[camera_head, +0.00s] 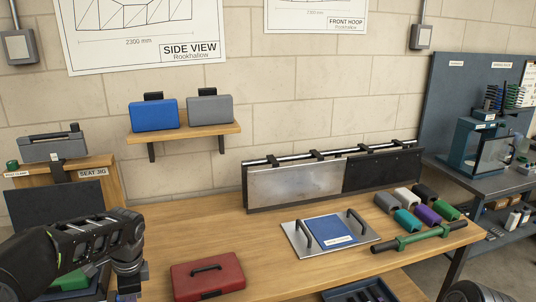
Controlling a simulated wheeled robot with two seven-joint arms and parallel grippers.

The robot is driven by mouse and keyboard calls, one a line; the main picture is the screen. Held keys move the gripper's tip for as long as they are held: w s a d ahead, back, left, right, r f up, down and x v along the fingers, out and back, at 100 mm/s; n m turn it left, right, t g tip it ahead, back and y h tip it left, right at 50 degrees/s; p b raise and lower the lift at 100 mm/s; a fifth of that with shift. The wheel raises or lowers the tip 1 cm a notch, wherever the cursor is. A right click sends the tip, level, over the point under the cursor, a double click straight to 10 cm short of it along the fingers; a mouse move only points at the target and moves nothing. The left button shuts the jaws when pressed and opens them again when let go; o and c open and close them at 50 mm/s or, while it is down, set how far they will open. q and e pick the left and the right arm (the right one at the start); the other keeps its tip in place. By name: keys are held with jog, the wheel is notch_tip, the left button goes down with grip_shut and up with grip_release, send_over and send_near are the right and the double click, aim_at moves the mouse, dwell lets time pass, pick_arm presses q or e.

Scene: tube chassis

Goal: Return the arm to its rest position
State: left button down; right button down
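My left arm (85,244) comes in at the lower left, in front of the seat jig area. It bends downward near the left end of the wooden bench, and its lower end runs out of the bottom of the picture. The fingers of my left gripper do not show. My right gripper does not show either. A dark rounded shape (474,291) is cut off at the bottom right edge, and I cannot tell what it is.
The bench (190,225) holds a red case (207,276), a metal plate with a blue panel (330,231), several coloured cylinders (407,221) and a green-gripped bar (420,237). A shelf (185,131) carries blue (154,115) and grey (210,110) cases. Bench space left of the plate is clear.

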pick_arm(q)
jog(key=d+f+n+t+h, duration=0.3)
jog(key=d+f+n+h, duration=0.35)
jog(key=d+f, duration=1.05)
jog(key=s+d+f+n+g, duration=0.1)
jog(key=s+d+f, duration=0.3)
jog(key=s, duration=0.4)
jog(key=s+d+f+n+g, duration=0.1)
jog(key=s+d+f+n, duration=0.3)
jog(key=s, duration=0.4)
jog(key=s+d+f+n, duration=0.2)
jog(key=s+d+f, duration=0.2)
jog(key=s, duration=0.4)
jog(key=shift+s+f+n+g, duration=0.35)
jog(key=shift+s+f+g, duration=0.05)
jog(key=shift+f, duration=0.15)
jog(key=shift+a, duration=0.15)
